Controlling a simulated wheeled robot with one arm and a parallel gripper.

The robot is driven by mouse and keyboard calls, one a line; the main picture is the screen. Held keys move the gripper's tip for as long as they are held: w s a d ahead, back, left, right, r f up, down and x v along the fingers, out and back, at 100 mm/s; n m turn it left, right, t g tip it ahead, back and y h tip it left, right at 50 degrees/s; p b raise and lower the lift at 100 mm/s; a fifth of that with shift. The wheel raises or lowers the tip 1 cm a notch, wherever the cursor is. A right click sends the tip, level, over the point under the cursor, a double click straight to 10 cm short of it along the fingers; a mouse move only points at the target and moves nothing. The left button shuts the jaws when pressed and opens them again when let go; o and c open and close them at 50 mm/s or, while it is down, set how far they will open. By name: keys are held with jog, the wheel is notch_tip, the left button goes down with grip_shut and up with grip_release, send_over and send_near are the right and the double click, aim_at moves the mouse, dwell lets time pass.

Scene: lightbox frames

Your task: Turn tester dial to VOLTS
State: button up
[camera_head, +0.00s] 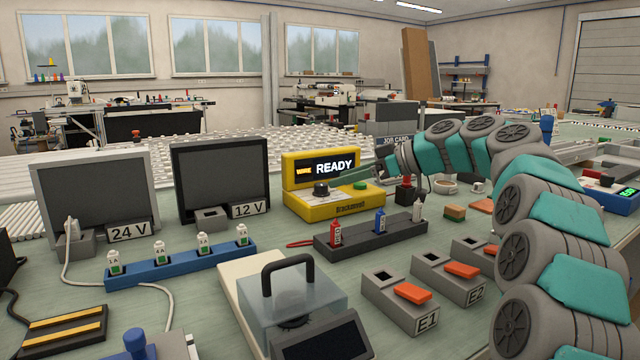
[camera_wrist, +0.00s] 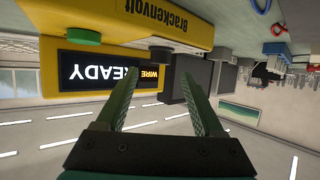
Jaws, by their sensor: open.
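The yellow tester (camera_head: 335,205) stands upright on the bench with a lit display reading WIRE READY. Its black dial (camera_head: 321,188) sits on the front ledge at the left, with a green button (camera_head: 360,185) to its right. My gripper (camera_head: 345,177) reaches in from the right, with its fingers pointing left toward the dial. In the upside-down wrist view, the open, empty fingers (camera_wrist: 161,76) point at the tester (camera_wrist: 130,22). The dial (camera_wrist: 160,50) shows just beyond and between the fingertips. Contact and the dial's pointer setting cannot be made out.
A dark rack (camera_head: 372,238) with red, blue and white plugs lies in front of the tester. A clear-covered box with a black handle (camera_head: 290,290) stands nearer. Grey blocks E1 (camera_head: 405,300) and E2 are at the right front. Two dark panels stand left.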

aim_at(323, 184)
jog(key=p+x, duration=0.1)
jog(key=x, duration=0.5)
jog(key=shift+a+f, duration=0.15)
jog(key=shift+c, duration=0.3)
grip_shut()
